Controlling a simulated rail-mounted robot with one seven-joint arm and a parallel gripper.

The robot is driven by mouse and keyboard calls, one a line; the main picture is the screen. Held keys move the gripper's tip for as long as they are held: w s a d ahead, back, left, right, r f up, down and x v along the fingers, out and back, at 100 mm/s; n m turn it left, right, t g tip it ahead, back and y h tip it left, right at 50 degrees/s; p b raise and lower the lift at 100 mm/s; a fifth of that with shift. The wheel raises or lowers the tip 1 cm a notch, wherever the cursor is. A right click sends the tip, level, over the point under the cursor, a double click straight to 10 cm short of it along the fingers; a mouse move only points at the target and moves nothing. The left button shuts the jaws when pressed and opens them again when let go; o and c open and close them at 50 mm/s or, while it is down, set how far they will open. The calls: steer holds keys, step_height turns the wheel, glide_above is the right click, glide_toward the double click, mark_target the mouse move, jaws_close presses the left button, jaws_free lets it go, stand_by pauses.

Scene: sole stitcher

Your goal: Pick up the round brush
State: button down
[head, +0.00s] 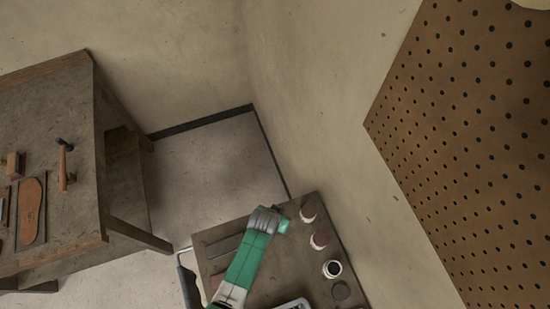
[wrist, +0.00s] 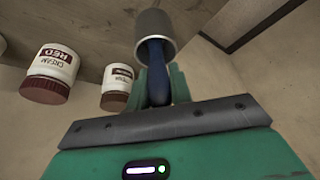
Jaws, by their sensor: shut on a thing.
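My gripper (wrist: 159,88) is shut on the dark blue handle (wrist: 156,72) of what looks like the round brush. The handle's other end meets a grey cylinder (wrist: 154,22) with an open-looking rim; no bristles show. In the head view my gripper (head: 267,220) is over the far edge of the small work table (head: 245,226), near the jars. I cannot make out the brush there.
Cream jars (wrist: 53,66) (wrist: 118,78) with dark red lids stand close by; several jars (head: 319,240) line the small table's right side. A grey flat bar (head: 221,246) lies at its left. A larger bench (head: 60,98) with a hammer (head: 64,160) stands further left. A wall is close on the right.

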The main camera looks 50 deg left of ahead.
step_height(320, 180, up, 10)
steer(key=shift+r+p, duration=0.1)
steer(key=shift+p, duration=0.55)
stand_by(0.6)
